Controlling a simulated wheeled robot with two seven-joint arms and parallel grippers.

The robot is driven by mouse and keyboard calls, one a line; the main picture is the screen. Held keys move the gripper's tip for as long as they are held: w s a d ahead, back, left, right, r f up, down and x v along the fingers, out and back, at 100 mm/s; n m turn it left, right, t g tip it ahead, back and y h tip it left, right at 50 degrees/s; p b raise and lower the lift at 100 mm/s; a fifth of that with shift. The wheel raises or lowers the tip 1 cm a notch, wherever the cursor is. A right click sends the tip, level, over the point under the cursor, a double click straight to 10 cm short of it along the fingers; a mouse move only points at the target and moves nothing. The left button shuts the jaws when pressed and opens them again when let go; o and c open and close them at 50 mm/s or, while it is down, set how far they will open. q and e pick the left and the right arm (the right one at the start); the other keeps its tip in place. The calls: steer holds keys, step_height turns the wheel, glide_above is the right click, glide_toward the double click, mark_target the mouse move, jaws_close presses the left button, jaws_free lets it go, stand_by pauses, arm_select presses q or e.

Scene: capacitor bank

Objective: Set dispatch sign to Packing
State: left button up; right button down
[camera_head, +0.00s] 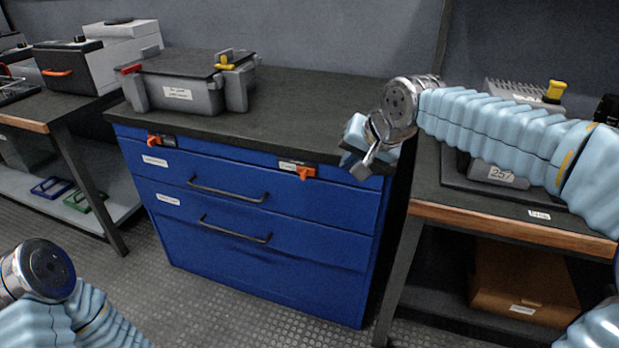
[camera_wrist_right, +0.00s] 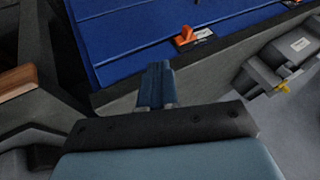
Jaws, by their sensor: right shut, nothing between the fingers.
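I cannot make out a sign reading Packing; the small labels are too blurred to read. A blue drawer cabinet (camera_head: 250,215) has a small dark plate with an orange lever (camera_head: 153,141) at its top left. A light plate (camera_head: 289,165) with another orange lever (camera_head: 305,173) is at its top right. An orange lever on the blue cabinet also shows in the right wrist view (camera_wrist_right: 187,37). My right gripper (camera_head: 364,168) is shut and empty beside the cabinet's top right corner, apart from the lever in the wrist view (camera_wrist_right: 157,82). My left gripper is out of view.
A grey box (camera_head: 185,93) with red and yellow clips stands on the dark cabinet top (camera_head: 300,105). A wood-edged bench (camera_head: 510,222) is on the right, with a brown box (camera_head: 525,280) below. Another bench is at left. The floor (camera_head: 190,300) in front is clear.

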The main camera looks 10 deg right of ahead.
mark_target(315, 174)
stand_by(0.3)
steer(key=x, duration=1)
steer(key=shift+f, duration=0.15)
steer(key=shift+w+a+p, duration=0.15)
steer(key=shift+w+a, duration=0.25)
steer(key=shift+a, duration=0.2)
steer(key=shift+w+a+p, duration=0.15)
steer(key=shift+w+a, duration=0.2)
steer(key=shift+a, duration=0.2)
steer(key=shift+w+a, duration=0.4)
steer(key=shift+a, duration=0.15)
steer(key=a, duration=0.1)
steer(key=w+a, duration=0.2)
steer(key=shift+w+a, duration=0.25)
steer(key=shift+a, duration=0.15)
steer(key=shift+w+a, duration=0.25)
steer(key=shift+a, duration=0.1)
steer(key=shift+r, duration=0.2)
